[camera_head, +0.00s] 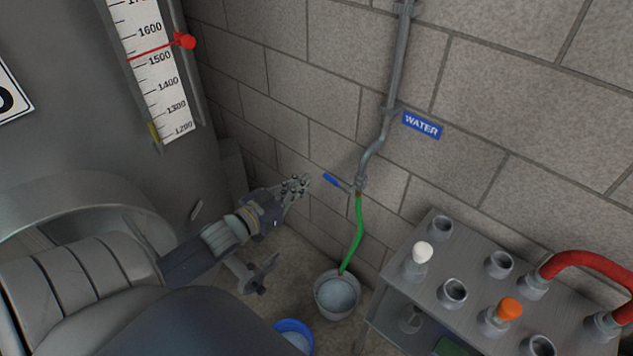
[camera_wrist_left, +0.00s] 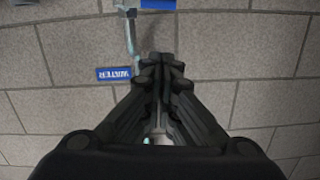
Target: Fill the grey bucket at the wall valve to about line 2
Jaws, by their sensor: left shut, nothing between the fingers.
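The grey bucket (camera_head: 320,304) stands on the floor at the foot of the wall. Pale water shows inside it; its lines cannot be read. A green hose (camera_head: 359,235) runs from the wall valve (camera_head: 360,186) down to the bucket. The valve's blue lever (camera_head: 332,180) points left, across the pipe; it also shows at the top of the left wrist view (camera_wrist_left: 158,4). My left gripper (camera_head: 304,181) is shut and empty, just left of the lever and apart from it. Its closed fingers (camera_wrist_left: 160,63) show in the wrist view. My right gripper is not in view.
A blue bucket (camera_head: 309,328) stands in front of the grey one. A grey tank with a level scale (camera_head: 162,90) is at left. A WATER sign (camera_head: 422,125) hangs beside the pipe.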

